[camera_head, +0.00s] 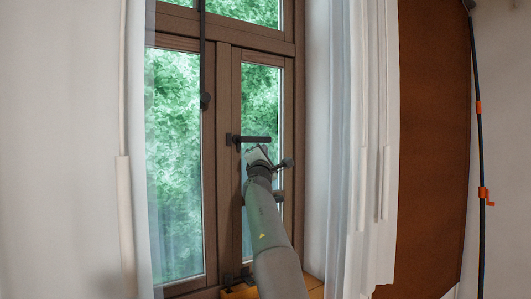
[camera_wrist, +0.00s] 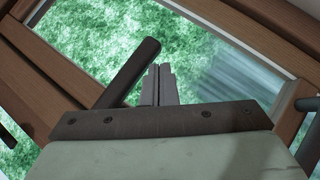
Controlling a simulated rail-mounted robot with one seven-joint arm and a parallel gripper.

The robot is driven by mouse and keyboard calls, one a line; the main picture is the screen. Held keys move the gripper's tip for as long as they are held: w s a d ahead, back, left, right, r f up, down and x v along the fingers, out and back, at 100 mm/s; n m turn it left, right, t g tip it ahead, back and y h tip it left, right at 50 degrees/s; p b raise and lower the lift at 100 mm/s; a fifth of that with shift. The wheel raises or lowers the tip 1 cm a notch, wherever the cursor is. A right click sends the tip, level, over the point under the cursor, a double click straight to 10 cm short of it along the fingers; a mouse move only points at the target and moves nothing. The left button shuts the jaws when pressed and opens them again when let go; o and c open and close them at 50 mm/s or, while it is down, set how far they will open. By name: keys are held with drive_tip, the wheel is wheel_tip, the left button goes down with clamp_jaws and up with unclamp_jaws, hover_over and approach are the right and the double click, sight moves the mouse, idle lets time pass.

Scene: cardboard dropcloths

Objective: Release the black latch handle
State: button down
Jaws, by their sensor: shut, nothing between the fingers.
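The black latch handle (camera_head: 254,139) is on the brown window frame in the head view, its bar lying level and pointing right from its mount. It also shows in the wrist view (camera_wrist: 130,70) as a dark rounded bar running diagonally, left of my fingers. My gripper (camera_head: 257,150) is just below the handle bar in the head view. In the wrist view my gripper (camera_wrist: 158,70) has its two grey fingers together with nothing between them. The fingers are beside the bar. I cannot tell whether they touch it. The handle's mount is partly hidden in the wrist view.
The window frame (camera_head: 223,180) surrounds panes with green foliage behind. A dark vertical rod (camera_head: 203,60) with a knob hangs left of the handle. White curtains (camera_head: 371,140) hang at the right. A brown panel (camera_head: 432,150) and a black crank rod (camera_head: 481,150) stand further right.

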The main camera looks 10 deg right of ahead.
drive_tip(key=shift+f, duration=0.1)
drive_tip(key=s+d+f+b, duration=0.2)
drive_tip(key=s+f+b, duration=0.4)
drive_tip(key=b, duration=0.8)
drive_tip(key=shift+s+d+f+b, duration=0.2)
drive_tip(key=shift+s+f+b, duration=0.15)
drive_tip(key=shift+f+b, duration=0.1)
